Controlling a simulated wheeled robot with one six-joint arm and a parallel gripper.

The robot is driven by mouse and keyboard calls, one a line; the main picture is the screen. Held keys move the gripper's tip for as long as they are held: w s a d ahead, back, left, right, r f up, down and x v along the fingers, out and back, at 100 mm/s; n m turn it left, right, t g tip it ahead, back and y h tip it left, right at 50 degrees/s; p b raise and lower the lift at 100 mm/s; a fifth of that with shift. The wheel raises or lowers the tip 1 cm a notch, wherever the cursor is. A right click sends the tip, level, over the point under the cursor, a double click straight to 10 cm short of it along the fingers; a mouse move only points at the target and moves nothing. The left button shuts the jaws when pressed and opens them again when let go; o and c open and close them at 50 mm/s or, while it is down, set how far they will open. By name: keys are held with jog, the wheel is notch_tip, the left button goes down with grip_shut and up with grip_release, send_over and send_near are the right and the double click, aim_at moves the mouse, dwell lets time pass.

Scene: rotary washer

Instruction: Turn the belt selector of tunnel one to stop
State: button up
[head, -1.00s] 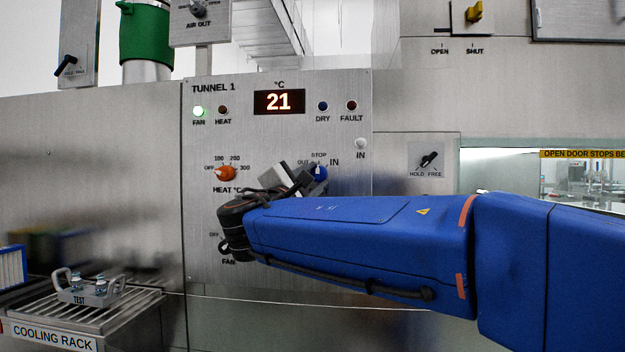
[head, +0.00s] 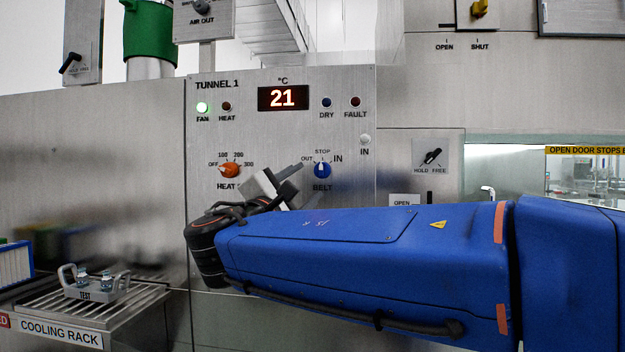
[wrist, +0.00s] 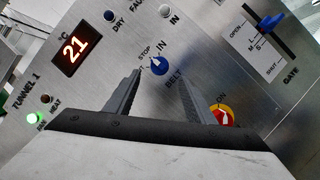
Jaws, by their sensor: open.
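The belt selector (head: 322,170) is a blue round knob on the tunnel one panel (head: 215,135), labelled OUT, STOP and IN above and BELT below. Its white pointer mark points up at STOP. In the wrist view the selector (wrist: 158,66) shows beyond the fingertips, its mark towards the STOP label. My gripper (head: 293,178) is open and empty, left of and a little below the knob in the head view, apart from it. In the wrist view its two fingers (wrist: 159,79) stand wide, with a gap between them and the knob.
An orange heat knob (head: 230,170) is left of my gripper. My blue arm covers the lower panel. In the wrist view a red and yellow switch (wrist: 222,116) is near the right finger, and a gate slider (wrist: 270,24) is upper right. A cooling rack (head: 140,296) stands lower left.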

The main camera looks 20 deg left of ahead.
jog(key=v, duration=1)
